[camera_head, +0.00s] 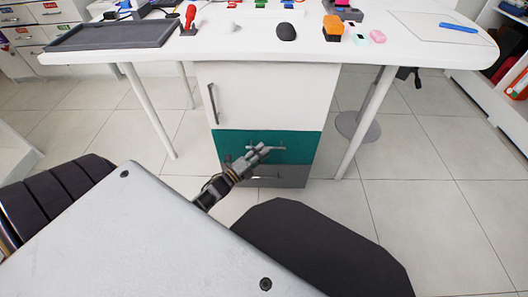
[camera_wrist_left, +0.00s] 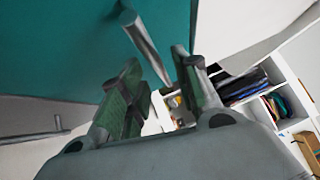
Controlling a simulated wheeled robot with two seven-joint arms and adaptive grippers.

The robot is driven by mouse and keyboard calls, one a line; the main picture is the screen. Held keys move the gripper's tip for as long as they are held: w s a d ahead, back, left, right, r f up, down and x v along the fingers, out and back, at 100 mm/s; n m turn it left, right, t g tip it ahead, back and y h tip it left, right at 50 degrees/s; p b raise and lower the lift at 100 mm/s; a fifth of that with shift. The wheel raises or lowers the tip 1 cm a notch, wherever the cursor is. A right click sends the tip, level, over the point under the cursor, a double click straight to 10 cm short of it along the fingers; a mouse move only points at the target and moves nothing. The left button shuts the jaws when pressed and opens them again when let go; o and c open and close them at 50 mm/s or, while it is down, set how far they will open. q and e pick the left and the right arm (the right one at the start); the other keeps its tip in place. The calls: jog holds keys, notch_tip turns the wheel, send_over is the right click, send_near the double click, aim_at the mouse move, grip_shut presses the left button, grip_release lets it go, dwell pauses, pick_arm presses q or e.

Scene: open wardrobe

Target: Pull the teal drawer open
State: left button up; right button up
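The teal drawer (camera_head: 300,140) is in the cabinet under the white table, and its front looks level with the white door above. Its bar handle (camera_head: 280,148) crosses the front; the handle (camera_wrist_left: 146,42) also shows in the left wrist view. My left gripper (camera_head: 262,149) is at the handle. In the left wrist view my left gripper (camera_wrist_left: 155,72) has its fingers apart, with the bar running into the gap between them. I cannot tell whether they touch the bar. My right gripper is not in view.
A white door (camera_head: 270,95) with a vertical handle is above the drawer, and a grey drawer (camera_head: 290,178) with a handle is below. Table legs (camera_head: 364,122) stand on both sides. White shelves (camera_head: 480,80) stand at the right. The tiled floor (camera_head: 430,190) there is clear.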

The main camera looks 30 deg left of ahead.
pick_arm(q)
jog(key=shift+x, duration=0.95)
grip_shut()
